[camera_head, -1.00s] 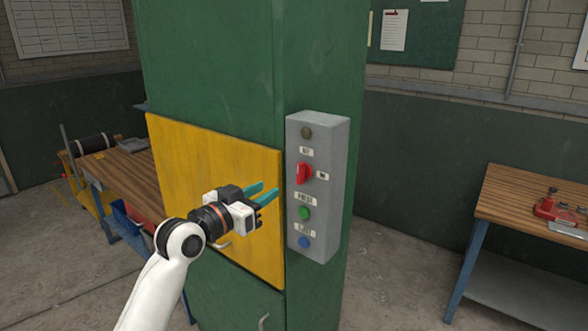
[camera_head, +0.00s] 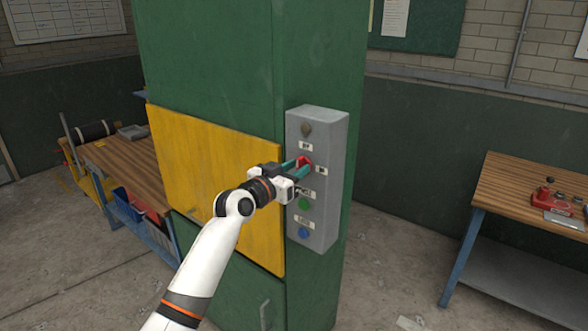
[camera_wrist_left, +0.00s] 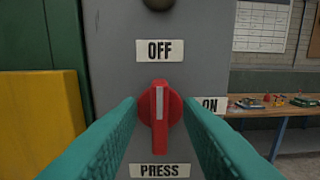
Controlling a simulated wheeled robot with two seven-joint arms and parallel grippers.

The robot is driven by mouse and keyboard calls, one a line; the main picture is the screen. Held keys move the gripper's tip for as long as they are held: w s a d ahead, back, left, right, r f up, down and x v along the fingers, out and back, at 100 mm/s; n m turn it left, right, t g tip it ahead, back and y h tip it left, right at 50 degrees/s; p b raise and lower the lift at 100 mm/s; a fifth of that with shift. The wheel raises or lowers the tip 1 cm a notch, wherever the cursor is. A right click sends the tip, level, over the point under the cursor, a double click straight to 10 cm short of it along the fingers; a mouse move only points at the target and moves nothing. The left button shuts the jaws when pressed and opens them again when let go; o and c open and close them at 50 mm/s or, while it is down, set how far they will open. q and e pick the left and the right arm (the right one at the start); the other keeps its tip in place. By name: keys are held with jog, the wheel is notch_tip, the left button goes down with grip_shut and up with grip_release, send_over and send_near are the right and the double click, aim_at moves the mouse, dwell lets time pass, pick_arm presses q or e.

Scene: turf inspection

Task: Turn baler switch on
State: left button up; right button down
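The red rotary switch (camera_head: 305,161) is on the grey control box (camera_head: 328,140), on the side of the green baler (camera_head: 210,60). In the left wrist view the red switch (camera_wrist_left: 159,115) has its white mark upright, pointing at the OFF label (camera_wrist_left: 160,50). The ON label (camera_wrist_left: 213,104) is to its right. My left gripper (camera_head: 302,166) is at the switch, its teal fingers apart on either side of the knob. I cannot tell whether they touch it. My right gripper is not in view.
Below the switch are a green button (camera_head: 304,204) and a blue button (camera_head: 304,233); a dark lamp (camera_head: 306,129) is above. A yellow panel (camera_head: 205,170) is left of the box. A workbench (camera_head: 530,195) stands at the right, with clear floor between.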

pick_arm(q)
jog(key=shift+c, duration=0.2)
grip_shut()
